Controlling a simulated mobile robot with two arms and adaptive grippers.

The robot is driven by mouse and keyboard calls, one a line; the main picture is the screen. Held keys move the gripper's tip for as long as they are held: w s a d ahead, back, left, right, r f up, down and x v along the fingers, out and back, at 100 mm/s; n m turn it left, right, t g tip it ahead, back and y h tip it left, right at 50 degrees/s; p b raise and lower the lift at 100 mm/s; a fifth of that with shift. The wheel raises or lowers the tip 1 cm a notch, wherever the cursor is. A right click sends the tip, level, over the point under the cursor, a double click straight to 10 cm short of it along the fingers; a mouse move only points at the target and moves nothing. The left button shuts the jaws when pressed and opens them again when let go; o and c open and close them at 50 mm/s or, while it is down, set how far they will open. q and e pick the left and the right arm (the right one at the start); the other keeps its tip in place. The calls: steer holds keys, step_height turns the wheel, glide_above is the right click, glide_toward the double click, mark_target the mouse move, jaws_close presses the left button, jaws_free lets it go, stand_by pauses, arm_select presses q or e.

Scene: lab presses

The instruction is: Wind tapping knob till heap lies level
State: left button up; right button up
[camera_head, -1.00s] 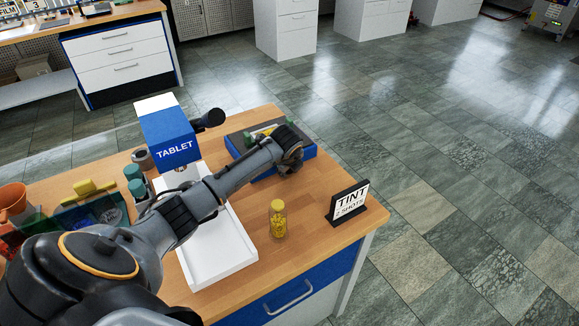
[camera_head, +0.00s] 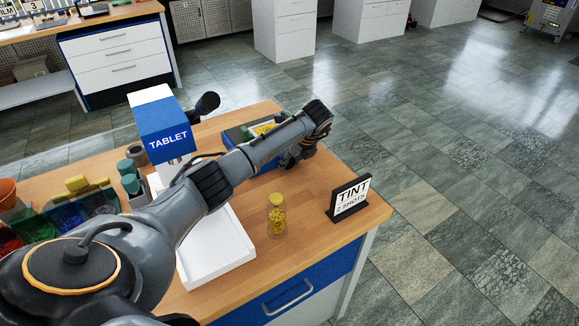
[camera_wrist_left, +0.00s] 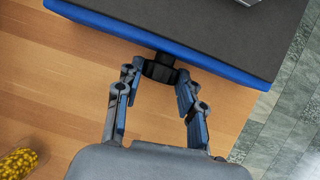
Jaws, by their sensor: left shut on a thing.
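The tapping unit is a low blue box with a dark top (camera_head: 233,135) at the right back of the bench. In the left wrist view, its blue side (camera_wrist_left: 225,68) faces me and bears a black knob (camera_wrist_left: 160,69). My left gripper (camera_wrist_left: 158,84) is shut on this knob, one finger on each side. In the head view, the left gripper (camera_head: 297,158) is beside the box's right end, partly hidden by my own arm. Something yellow with green (camera_head: 264,128) sits on the box; whether its heap is level cannot be told. My right gripper is out of view.
A blue TABLET press (camera_head: 166,136) with a black-ended lever stands behind a white tray (camera_head: 217,262). A jar of yellow bits (camera_head: 276,214) and a TINT sign (camera_head: 351,198) stand near the bench's front right. Bare wood lies between jar and box.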

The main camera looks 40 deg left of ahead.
arm_select(q)
steer(key=shift+w+f+m+g+y+b, duration=0.15)
steer(key=shift+m+g+y+b, duration=0.15)
steer(key=shift+g+y+b, duration=0.6)
steer(key=shift+h+b, duration=0.3)
steer(key=shift+b, duration=0.1)
steer(key=o, duration=0.9)
steer(key=shift+d+r, duration=0.1)
steer(key=shift+r, duration=0.15)
steer(key=v, duration=1.1)
steer(key=shift+w+d+r, duration=0.1)
steer(key=shift+r, duration=0.15)
